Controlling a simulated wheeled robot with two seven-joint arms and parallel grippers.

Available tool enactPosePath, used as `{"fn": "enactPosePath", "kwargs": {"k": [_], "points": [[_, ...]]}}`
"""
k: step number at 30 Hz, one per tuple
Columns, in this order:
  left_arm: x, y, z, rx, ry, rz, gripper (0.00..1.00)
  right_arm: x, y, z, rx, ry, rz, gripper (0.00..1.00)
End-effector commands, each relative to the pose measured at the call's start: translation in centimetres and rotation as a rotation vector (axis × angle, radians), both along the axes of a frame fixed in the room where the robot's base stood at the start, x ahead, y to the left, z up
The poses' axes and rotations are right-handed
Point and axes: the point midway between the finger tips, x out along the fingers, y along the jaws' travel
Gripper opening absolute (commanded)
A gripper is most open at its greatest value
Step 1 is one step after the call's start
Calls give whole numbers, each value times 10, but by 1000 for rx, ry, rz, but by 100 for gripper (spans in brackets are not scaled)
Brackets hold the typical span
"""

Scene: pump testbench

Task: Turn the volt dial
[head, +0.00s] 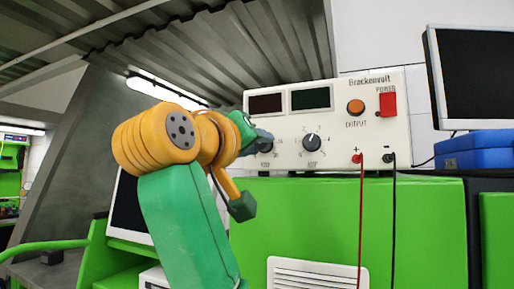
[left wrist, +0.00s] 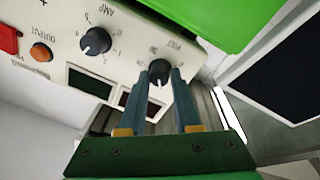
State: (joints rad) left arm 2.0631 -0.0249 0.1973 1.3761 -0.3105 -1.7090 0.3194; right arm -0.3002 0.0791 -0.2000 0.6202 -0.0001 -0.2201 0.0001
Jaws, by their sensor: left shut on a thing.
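The white Brackenvolt power supply (head: 340,150) stands on a green cabinet. Its black volt dial (head: 266,147) is at the lower left of the front panel, largely hidden by my left gripper (head: 258,138) in the head view. In the left wrist view the volt dial (left wrist: 160,71) sits between the two blue fingers of my left gripper (left wrist: 159,77), which is shut on it. The wrist picture shows the panel upside down. A white pointer mark shows on the dial. My right gripper is not in view.
The amp dial (head: 311,141) is right of the volt dial, under two dark displays. An orange output button (head: 355,106) and red power switch (head: 388,104) are farther right. Red (head: 361,210) and black (head: 394,215) leads hang down the green cabinet (head: 300,220). A blue case (head: 475,150) is at right.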

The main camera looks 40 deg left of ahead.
Motion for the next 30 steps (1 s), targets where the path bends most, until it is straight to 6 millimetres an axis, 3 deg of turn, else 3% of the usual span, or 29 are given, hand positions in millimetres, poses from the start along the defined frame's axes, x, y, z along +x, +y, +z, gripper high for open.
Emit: {"fn": "enactPosePath", "kwargs": {"k": [23,24,27,30], "points": [[1,0,-3,91,34,-3,0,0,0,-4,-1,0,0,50],[2,0,-3,91,34,-3,37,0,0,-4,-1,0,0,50],[1,0,-3,91,31,-2,62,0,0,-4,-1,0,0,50],[1,0,-2,90,30,-1,62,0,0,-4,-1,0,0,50]]}}
